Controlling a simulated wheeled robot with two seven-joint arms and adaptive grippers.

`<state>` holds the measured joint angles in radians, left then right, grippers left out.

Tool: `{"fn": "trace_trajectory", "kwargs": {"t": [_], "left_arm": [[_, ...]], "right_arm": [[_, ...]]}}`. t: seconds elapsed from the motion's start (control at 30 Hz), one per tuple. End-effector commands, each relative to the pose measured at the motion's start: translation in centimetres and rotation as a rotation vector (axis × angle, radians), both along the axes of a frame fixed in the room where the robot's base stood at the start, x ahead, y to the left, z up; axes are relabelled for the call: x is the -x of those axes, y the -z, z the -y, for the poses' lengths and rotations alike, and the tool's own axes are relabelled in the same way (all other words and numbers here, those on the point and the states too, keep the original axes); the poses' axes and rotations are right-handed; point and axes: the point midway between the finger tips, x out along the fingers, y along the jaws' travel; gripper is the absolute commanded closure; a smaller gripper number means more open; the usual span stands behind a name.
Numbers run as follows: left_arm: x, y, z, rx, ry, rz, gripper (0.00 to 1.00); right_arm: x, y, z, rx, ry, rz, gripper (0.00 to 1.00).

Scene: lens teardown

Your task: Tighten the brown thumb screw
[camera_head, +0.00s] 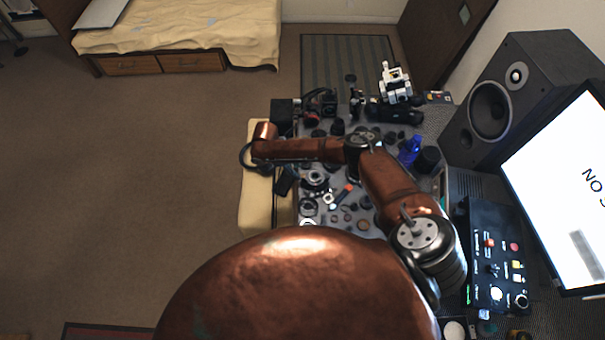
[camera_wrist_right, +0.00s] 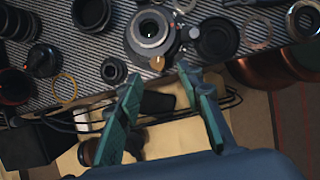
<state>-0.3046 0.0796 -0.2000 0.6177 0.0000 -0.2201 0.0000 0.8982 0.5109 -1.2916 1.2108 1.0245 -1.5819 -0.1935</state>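The brown thumb screw (camera_wrist_right: 157,63) shows in the right wrist view as a small brown-gold knob. It sits at the near edge of a round grey lens mount (camera_wrist_right: 150,32) with a dark centre. My right gripper (camera_wrist_right: 160,74) is open, its two teal fingers apart, one on each side of the screw in the picture. The gap between them looks empty, and I see no contact with the screw. In the head view the right gripper (camera_head: 285,180) is a small dark shape at the table's left edge, beside the lens mount (camera_head: 316,180). The screw is too small to make out there. My left gripper is out of view.
Lens rings, caps and small parts crowd the table (camera_head: 342,182). A black lens barrel (camera_wrist_right: 92,13) and a black cap (camera_wrist_right: 217,38) flank the mount. Cables (camera_wrist_right: 75,105) lie below the table edge. A speaker (camera_head: 515,95) and monitor (camera_head: 565,190) stand at right.

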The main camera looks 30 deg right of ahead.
Motion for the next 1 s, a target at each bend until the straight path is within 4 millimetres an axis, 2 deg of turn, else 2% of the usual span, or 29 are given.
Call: {"fn": "trace_trajectory", "kwargs": {"t": [0.1, 0.3, 0.63, 1.0], "left_arm": [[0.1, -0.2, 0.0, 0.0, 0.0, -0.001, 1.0], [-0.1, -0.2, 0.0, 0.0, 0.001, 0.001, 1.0], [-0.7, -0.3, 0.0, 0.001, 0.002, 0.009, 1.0], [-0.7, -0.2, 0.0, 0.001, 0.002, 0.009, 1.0]], "right_arm": [[0.4, 1.7, 0.8, 0.003, 0.002, -0.001, 0.66], [0.7, 3.5, 1.4, 0.002, 0.001, 0.001, 0.66], [0.7, 3.9, 1.5, 0.002, 0.0, 0.002, 0.66], [0.7, 3.9, 1.5, 0.002, 0.0, 0.002, 0.91]]}}
